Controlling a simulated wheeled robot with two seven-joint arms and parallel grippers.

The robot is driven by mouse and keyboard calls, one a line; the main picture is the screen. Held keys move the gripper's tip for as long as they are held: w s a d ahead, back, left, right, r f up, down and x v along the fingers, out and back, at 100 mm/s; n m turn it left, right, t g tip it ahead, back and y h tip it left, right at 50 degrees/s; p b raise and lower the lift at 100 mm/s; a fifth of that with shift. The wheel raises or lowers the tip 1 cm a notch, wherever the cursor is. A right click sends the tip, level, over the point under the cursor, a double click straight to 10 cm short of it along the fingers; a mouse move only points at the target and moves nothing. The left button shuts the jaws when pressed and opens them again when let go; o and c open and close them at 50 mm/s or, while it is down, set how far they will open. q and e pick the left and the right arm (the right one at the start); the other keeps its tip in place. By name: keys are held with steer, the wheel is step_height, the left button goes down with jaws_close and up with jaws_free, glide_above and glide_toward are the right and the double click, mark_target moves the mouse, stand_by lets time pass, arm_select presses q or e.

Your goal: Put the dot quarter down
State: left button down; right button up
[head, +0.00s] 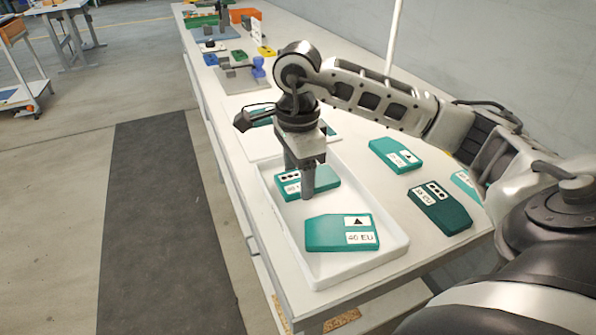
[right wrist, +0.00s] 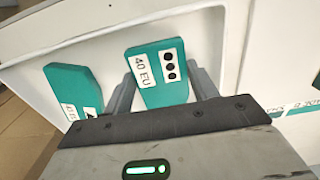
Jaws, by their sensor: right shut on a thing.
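The dot quarter (head: 322,182) is a teal piece with a white label of black dots. My right gripper (head: 303,188) points down and is shut on it over the far part of the white tray (head: 388,248). In the right wrist view the dot quarter (right wrist: 158,75) sits between the two fingers, with "40 EU" and three dots showing. Whether it touches the tray floor I cannot tell. A teal quarter with a triangle label (head: 325,235) lies in the near part of the tray, apart from it. My left gripper is not in view.
Right of the tray lie a teal triangle piece (head: 395,153), a teal dot piece (head: 440,210) and another partly behind my arm. A white board (head: 240,137) with teal pieces lies beyond the tray. A grey fixture with blue parts (head: 258,68) and bins stand farther back.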

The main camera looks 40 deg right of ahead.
mark_target(298, 180)
steer(key=o, duration=1)
steer(key=shift+c, duration=0.2)
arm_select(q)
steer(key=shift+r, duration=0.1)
arm_select(e)
steer(key=shift+r, duration=0.35)
arm_select(q)
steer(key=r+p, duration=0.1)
steer(key=p, duration=0.2)
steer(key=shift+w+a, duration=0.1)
arm_select(e)
step_height(298, 180, up, 12)
steer(key=shift+f, duration=0.2)
steer(key=shift+f, duration=0.1)
